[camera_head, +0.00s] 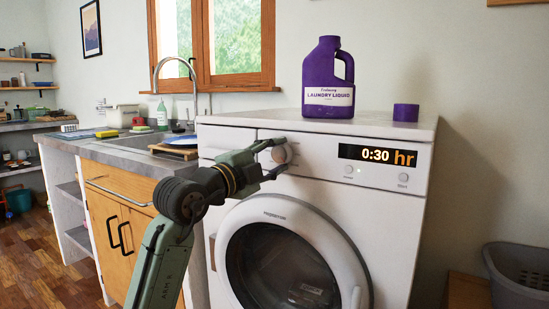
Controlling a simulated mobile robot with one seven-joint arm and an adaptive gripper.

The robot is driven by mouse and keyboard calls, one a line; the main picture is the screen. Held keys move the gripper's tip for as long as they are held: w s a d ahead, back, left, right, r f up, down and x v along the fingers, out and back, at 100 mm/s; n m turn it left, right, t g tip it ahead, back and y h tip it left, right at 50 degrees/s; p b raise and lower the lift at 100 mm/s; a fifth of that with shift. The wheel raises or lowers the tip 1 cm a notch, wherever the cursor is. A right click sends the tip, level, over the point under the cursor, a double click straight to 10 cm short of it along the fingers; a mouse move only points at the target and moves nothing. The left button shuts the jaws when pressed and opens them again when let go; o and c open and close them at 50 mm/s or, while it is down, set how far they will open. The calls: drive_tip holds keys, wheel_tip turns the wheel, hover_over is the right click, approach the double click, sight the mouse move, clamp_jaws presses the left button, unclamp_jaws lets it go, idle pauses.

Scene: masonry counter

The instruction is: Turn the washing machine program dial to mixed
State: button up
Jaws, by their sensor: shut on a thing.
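The white washing machine (398,247) stands in the middle, with its round door below the control panel. The program dial (281,154) is a pale knob on the panel's left part. My gripper (279,157) reaches in from the lower left and is shut on the dial, with one finger above and one below it. The dial's marks are hidden or too small to read, so I cannot tell which program it points to. The display (377,155) reads 0:30 hr, with a small lit light and buttons beneath it.
A purple laundry liquid bottle (329,80) and a purple cap (406,112) stand on the machine's top. A counter with a sink and tap (174,77) is at the left. A grey basket (519,278) is at the lower right. The panel's front is otherwise clear.

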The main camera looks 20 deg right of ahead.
drive_tip(key=o, duration=1.1)
drive_tip(key=shift+o, duration=0.2)
drive_tip(key=v, duration=1.2)
